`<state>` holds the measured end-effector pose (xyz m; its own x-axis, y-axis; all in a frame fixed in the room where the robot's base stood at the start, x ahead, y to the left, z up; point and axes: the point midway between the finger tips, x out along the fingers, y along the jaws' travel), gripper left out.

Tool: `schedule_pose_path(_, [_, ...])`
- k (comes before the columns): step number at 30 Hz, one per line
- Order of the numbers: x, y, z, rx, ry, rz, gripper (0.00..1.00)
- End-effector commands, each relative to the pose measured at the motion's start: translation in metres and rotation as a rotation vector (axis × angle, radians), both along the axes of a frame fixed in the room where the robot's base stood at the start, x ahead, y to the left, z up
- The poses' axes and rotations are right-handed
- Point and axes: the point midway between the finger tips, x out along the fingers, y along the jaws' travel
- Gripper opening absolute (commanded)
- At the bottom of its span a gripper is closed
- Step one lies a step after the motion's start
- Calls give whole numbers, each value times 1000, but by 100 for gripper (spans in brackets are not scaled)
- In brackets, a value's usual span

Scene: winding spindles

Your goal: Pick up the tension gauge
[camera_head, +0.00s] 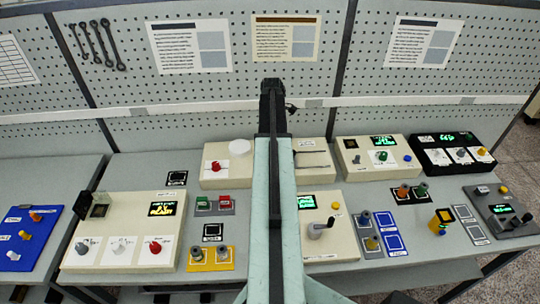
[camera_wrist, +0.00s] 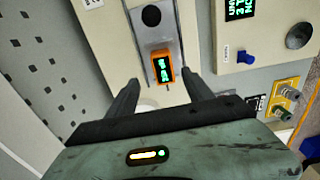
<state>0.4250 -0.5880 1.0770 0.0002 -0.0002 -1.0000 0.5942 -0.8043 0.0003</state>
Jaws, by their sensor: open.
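The tension gauge (camera_wrist: 163,67) is a small orange block with a lit green display. In the wrist view it rests on a grey plate (camera_wrist: 154,36) with a black disc, on a cream panel. My gripper (camera_wrist: 160,79) is open, one dark finger on each side of the gauge's lower end in the picture. I see no finger touching it, and the height gap is unclear. In the head view my arm covers the middle of the bench, and I cannot pick out the gauge there.
A blue knob (camera_wrist: 245,57) stands on the neighbouring box, right of the gauge. The head view shows a cream control box (camera_head: 124,228) at left and a black one (camera_head: 455,151) at right. A pegboard wall (camera_head: 380,75) stands behind the bench.

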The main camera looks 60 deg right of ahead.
Motion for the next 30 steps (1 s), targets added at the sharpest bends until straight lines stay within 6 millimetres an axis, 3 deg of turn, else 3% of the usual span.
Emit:
schedule_pose_path(3, [-3, -1, -22, 0, 0, -6, 60])
schedule_pose_path(11, [-4, 0, -32, 0, 0, -9, 60])
schedule_pose_path(18, [-3, 5, -73, 0, 0, -10, 60])
schedule_pose_path(26, [-4, 5, -73, 0, 0, -11, 60])
schedule_pose_path(30, [-4, 4, -73, 0, 0, -11, 27])
